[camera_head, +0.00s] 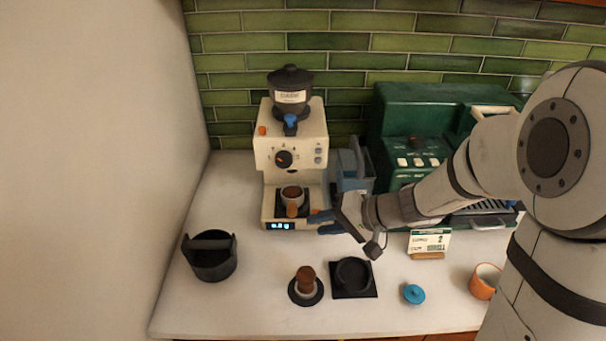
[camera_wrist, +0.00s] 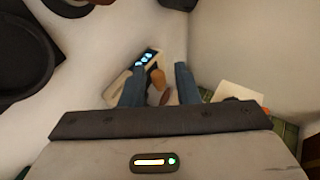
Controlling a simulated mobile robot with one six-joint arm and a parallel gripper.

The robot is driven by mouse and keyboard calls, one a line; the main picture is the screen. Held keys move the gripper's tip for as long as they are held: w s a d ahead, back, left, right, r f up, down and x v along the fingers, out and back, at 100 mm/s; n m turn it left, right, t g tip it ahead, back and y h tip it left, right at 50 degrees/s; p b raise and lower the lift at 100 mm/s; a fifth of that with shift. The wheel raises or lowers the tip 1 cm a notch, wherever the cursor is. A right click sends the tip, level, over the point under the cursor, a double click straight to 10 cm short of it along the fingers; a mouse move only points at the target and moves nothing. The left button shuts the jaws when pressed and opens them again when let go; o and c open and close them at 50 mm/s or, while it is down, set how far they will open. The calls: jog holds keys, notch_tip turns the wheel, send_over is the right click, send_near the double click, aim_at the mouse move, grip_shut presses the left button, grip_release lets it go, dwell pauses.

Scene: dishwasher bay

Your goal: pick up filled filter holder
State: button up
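The filter holder (camera_head: 291,193) sits on the dark rest at the base of the cream grinder (camera_head: 289,148). Brown grounds show in its basket, and its wooden handle points toward the front of the counter. My gripper (camera_head: 314,222) is at the right front of the grinder base, close to the handle. In the wrist view my gripper (camera_wrist: 160,72) is open, its two blue fingers apart. The wooden handle (camera_wrist: 157,78) appears in the gap between them, with no visible contact. The basket is mostly hidden in the wrist view.
A black knock box (camera_head: 210,262) stands at the front left. A green espresso machine (camera_head: 412,115) stands right. The counter left of the grinder is clear.

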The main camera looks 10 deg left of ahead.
jog(key=m+t+y, duration=0.1)
jog(key=m+t, duration=0.1)
send_near(296, 212)
jog(key=a+f, duration=0.2)
jog(key=a, duration=0.1)
jog(key=shift+w+a+f+p, duration=0.2)
jog(key=shift+w+a+p, duration=0.2)
jog(key=shift+a, duration=0.2)
jog(key=shift+w+a+f+p, duration=0.15)
jog(key=shift+w+a+p, duration=0.1)
jog(key=shift+w+a, duration=0.3)
jog(key=shift+p+x, duration=1.2)
jog(key=shift+x, duration=1.5)
jog(key=shift+s, duration=0.15)
jog(key=shift+c, duration=0.5)
grip_shut()
jog(key=shift+r+b, duration=0.1)
jog(key=shift+b, duration=0.2)
